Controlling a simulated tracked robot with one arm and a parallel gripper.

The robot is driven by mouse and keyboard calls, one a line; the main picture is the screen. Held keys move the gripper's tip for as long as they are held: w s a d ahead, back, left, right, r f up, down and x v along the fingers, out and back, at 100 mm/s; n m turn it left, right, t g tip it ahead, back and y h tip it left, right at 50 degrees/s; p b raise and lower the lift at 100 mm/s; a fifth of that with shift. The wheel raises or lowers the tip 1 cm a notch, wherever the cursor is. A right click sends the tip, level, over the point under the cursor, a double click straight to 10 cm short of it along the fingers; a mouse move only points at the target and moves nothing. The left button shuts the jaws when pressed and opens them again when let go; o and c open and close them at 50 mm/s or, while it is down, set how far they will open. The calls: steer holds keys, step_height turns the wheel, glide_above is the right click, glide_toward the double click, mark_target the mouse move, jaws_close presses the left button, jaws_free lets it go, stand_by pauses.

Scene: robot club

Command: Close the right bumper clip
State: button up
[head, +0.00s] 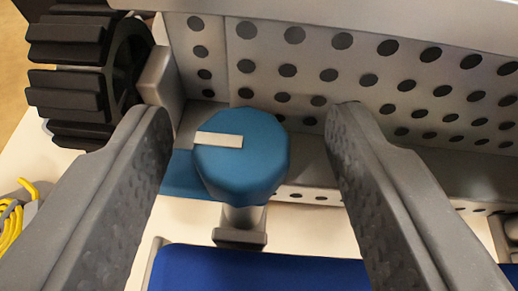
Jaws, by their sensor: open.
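A blue faceted knob (243,165) with a white bar on its top sits in the middle of the head view, on a short grey stem. It looks like the handle of the bumper clip. The white bar lies nearly level and points left. My gripper (250,113) is open, one finger on each side of the knob. Gaps show between both fingers and the knob, so nothing is held. I cannot tell from this view whether the clip is open or shut.
A perforated grey metal panel (300,57) stands just behind the knob. A black ribbed wheel or track (75,70) is at upper left. A bright blue panel (260,272) lies in front, below the knob. Yellow cable (10,225) is coiled at the left edge.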

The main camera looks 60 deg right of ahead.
steer(key=shift+a, duration=0.2)
steer(key=p+v, duration=0.1)
steer(key=v, duration=0.4)
steer(key=shift+s+a+r, duration=0.1)
steer(key=shift+a+r, duration=0.05)
steer(key=p+v, duration=0.6)
steer(key=v, duration=0.2)
steer(key=shift+p, duration=0.35)
stand_by(0.3)
stand_by(0.4)
